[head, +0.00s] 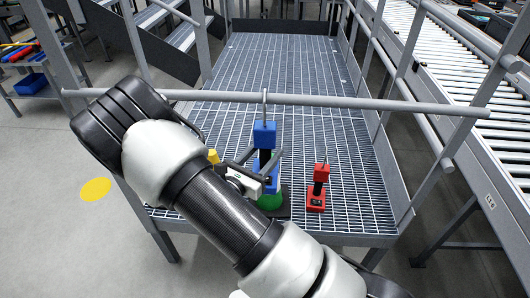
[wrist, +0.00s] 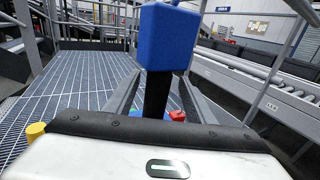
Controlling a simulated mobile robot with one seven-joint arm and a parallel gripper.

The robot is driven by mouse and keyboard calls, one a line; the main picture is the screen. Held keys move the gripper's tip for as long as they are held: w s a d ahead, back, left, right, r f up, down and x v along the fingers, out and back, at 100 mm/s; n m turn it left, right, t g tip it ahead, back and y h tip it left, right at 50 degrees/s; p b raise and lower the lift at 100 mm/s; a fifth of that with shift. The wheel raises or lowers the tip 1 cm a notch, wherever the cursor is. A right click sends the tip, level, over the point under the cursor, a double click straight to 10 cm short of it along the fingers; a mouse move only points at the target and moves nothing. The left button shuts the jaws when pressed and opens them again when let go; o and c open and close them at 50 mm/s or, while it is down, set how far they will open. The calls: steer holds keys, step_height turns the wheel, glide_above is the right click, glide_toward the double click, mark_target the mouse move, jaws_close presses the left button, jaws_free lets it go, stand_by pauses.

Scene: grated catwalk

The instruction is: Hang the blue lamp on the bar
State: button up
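The blue lamp (head: 264,135) is upright at the bar (head: 350,102), with a blue top block, a black neck and a blue lower part. Its thin grey hook rises across the bar in the head view; I cannot tell whether it bears on the bar. In the wrist view, the lamp's blue block (wrist: 167,38) and black neck stand close ahead. My gripper (wrist: 160,80) has one finger on each side of the neck, with gaps showing, so it looks open around it. It also shows in the head view (head: 263,162). The lamp's lower end is partly hidden by my gripper.
A red lamp (head: 317,190) stands on the grating to the right. A green object (head: 271,201) is behind my gripper, and a yellow object (head: 213,156) is to the left. Railings edge the catwalk (head: 290,60); a roller conveyor (head: 440,70) runs at right. The far grating is clear.

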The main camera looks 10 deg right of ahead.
steer(key=v, duration=1.7)
steer(key=shift+a, duration=0.2)
steer(key=s+d+r+m+g+y+p, duration=0.2)
steer(key=s+d+r+m+g+p, duration=0.15)
steer(key=d+r+m+g, duration=0.35)
steer(key=s+d+r+m+g+y+p, duration=0.2)
steer(key=s+d+r+m+g, duration=0.4)
steer(key=r+m, duration=0.25)
steer(key=s+r+m+t+y+p, duration=0.3)
steer(key=r+m+y, duration=0.5)
steer(key=r, duration=0.8)
steer(key=m+t+p, duration=0.1)
steer(key=m+t, duration=0.1)
steer(key=m, duration=0.1)
steer(key=shift+s+a+r+t+y+p, duration=0.2)
steer(key=shift+s+a+t+y+p, duration=0.1)
steer(key=shift+t+y, duration=0.1)
steer(key=shift+m, duration=0.25)
